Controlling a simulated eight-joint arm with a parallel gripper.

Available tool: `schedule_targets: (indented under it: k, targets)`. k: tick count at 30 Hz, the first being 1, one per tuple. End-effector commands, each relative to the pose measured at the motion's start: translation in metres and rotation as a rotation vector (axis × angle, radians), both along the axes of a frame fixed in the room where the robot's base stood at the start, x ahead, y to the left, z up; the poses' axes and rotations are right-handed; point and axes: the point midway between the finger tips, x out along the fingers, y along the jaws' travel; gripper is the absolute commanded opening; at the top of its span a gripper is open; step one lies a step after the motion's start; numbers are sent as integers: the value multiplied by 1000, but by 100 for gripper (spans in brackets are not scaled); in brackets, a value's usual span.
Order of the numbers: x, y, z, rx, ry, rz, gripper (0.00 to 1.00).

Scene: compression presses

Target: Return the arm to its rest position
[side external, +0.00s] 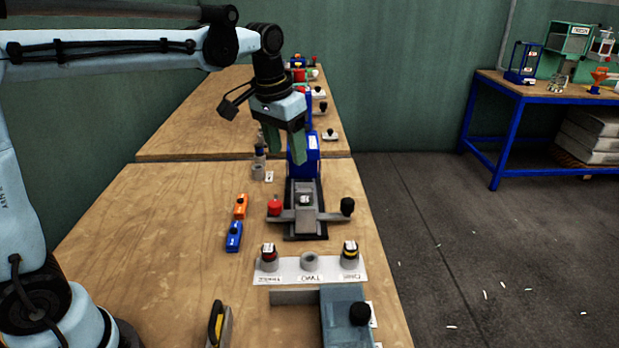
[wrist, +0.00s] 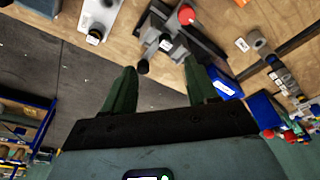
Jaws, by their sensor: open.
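My gripper (side external: 287,148) hangs over the wooden bench near the blue-backed press, fingers pointing down. In the wrist view my gripper (wrist: 160,85) shows two green fingers spread apart with nothing between them. The press (side external: 304,206) has a grey base, a red knob on its left and a black knob on its right. The gripper is above and behind the press base, apart from it, and partly hides its blue column (side external: 312,150). My arm is stretched out over the bench from the left.
A white labelled holder (side external: 310,270) with knobbed pieces stands in front of the press. Orange (side external: 241,206) and blue (side external: 234,236) blocks lie left of it. A grey-blue fixture (side external: 345,315) is at the near edge. A blue-framed table (side external: 550,92) stands right, across open floor.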

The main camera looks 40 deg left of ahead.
Motion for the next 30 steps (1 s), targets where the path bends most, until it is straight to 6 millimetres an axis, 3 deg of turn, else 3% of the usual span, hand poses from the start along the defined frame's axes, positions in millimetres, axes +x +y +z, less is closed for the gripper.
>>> schedule_targets:
  k: [8,18,24,30]
  targets:
    - [-62,-6,-7,2,-169,-7,58]
    - [-123,-11,-44,1,-359,-14,58]
    - [-137,-13,-59,0,-414,-16,58]
    - [-138,-13,-61,0,-422,-16,58]
